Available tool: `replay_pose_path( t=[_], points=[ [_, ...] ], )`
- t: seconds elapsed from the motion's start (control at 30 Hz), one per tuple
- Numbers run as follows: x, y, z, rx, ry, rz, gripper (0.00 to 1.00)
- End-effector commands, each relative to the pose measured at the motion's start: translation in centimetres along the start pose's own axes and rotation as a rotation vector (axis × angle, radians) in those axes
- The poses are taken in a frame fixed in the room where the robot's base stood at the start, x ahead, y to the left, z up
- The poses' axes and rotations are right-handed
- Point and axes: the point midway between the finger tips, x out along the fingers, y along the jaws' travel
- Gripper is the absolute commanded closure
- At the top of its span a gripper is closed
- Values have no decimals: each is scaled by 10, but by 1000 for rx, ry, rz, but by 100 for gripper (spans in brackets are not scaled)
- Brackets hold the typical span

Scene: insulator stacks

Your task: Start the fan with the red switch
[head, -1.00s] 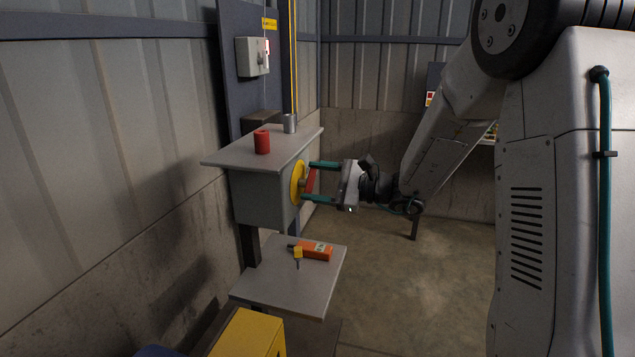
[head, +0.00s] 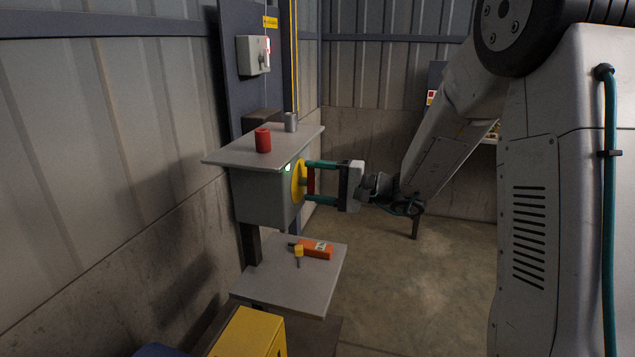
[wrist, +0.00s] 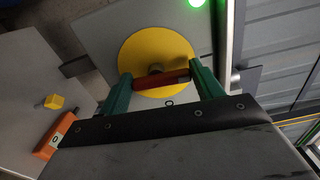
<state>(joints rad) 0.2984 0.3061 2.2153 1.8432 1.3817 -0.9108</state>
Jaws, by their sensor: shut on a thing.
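The red switch handle (head: 311,181) sits on a round yellow plate (head: 298,183) on the side of a grey box (head: 262,197). My gripper (head: 311,182) is shut on the handle, with one teal finger at each end of it. In the wrist view the red handle (wrist: 161,79) lies between the two fingers, in front of the yellow plate (wrist: 150,58). In the head view the handle stands upright. A green light (head: 287,168) glows on the box near the plate; it also shows in the wrist view (wrist: 196,2). No fan can be made out.
A red cylinder (head: 263,141) and a grey cylinder (head: 290,122) stand on the box's top shelf. Below, a shelf (head: 268,281) holds an orange device (head: 317,249) and a yellow-headed item (head: 298,252). A yellow box (head: 249,334) is at the bottom.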

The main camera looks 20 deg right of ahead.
Motion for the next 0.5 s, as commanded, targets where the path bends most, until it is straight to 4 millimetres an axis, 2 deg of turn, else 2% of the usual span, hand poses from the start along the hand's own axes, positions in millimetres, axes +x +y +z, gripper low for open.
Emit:
replay_pose_path(
  t=[0.5],
  points=[
    [-1,3,1,-79,-1,4,57]
  ],
)
